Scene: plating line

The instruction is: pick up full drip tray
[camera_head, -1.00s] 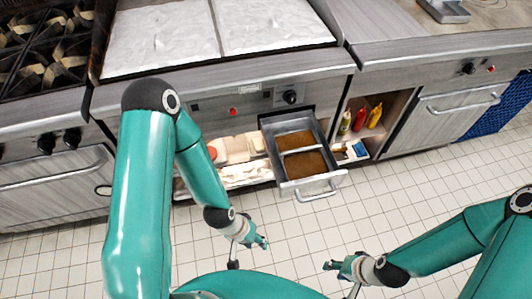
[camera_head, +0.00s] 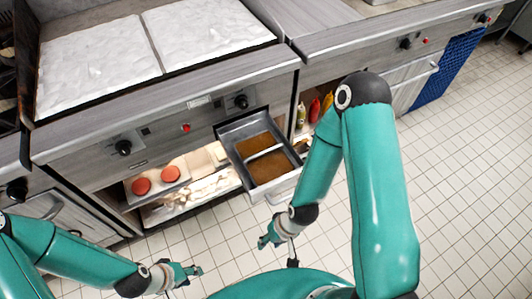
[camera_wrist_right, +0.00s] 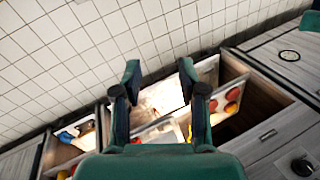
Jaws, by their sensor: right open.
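The drip tray (camera_head: 232,131) is a grey metal pan pulled out from under the griddle. Two compartments hold brown liquid (camera_head: 268,165), split by a light divider. Its handle is partly hidden by my right arm. My right gripper (camera_head: 266,242) is in front of the tray, apart from it, pointing down-left in the head view.
A shelf left of the tray holds red round items (camera_head: 142,186) and pale food pieces (camera_head: 205,188). Squeeze bottles (camera_head: 314,110) stand in the opening at right, partly behind my right arm. The griddle (camera_head: 100,60) is above. Tiled floor (camera_head: 460,190) is free at right.

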